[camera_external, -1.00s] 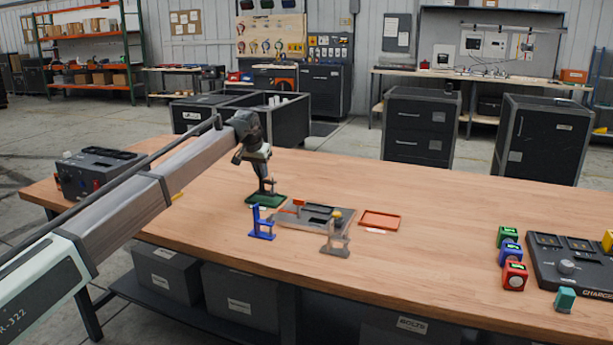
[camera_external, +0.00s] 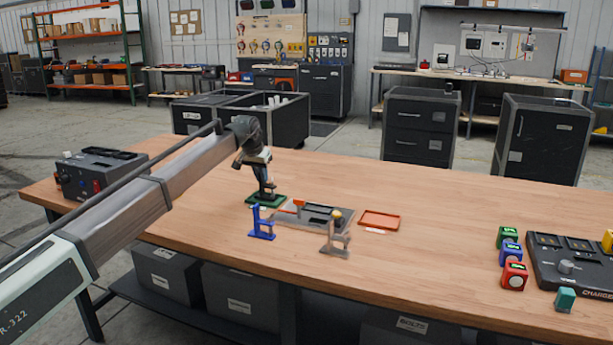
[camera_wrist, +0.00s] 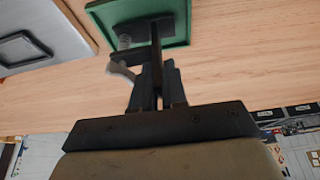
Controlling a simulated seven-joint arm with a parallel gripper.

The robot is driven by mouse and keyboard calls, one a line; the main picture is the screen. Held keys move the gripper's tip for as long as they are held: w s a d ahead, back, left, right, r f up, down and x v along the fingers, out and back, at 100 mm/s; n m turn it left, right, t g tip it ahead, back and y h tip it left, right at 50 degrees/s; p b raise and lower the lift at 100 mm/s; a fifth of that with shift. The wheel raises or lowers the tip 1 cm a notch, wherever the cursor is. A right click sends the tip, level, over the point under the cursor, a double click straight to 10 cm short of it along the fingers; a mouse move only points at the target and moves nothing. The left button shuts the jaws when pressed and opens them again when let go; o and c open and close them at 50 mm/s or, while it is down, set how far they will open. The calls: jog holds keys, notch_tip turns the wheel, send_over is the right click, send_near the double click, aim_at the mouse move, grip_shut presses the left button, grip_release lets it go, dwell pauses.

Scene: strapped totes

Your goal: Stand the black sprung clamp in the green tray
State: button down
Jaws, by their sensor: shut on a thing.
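The green tray (camera_external: 279,200) lies on the wooden table, left of the middle; it also shows at the top of the wrist view (camera_wrist: 178,38). The black clamp (camera_external: 266,196) stands upright at the tray, and its dark base shows over the tray floor in the wrist view (camera_wrist: 145,27). My gripper (camera_external: 263,181) is above the tray and shut on the clamp's upper part. In the wrist view my gripper's fingers (camera_wrist: 158,85) close around the clamp's post. I cannot tell whether the base touches the tray floor.
A blue clamp (camera_external: 261,224) and a grey clamp (camera_external: 336,235) stand in front. A grey fixture plate (camera_external: 285,218) lies beside the green tray, with an orange tray (camera_external: 380,220) farther right. Several coloured blocks and a charger (camera_external: 575,265) are at the right. The table between is clear.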

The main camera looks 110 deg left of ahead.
jog(key=shift+f, duration=0.15)
jog(key=c, duration=1.1)
grip_release()
jog(key=shift+o, duration=0.4)
jog(key=o, duration=0.3)
jog(key=shift+o, duration=0.2)
jog(key=shift+r, duration=4.5)
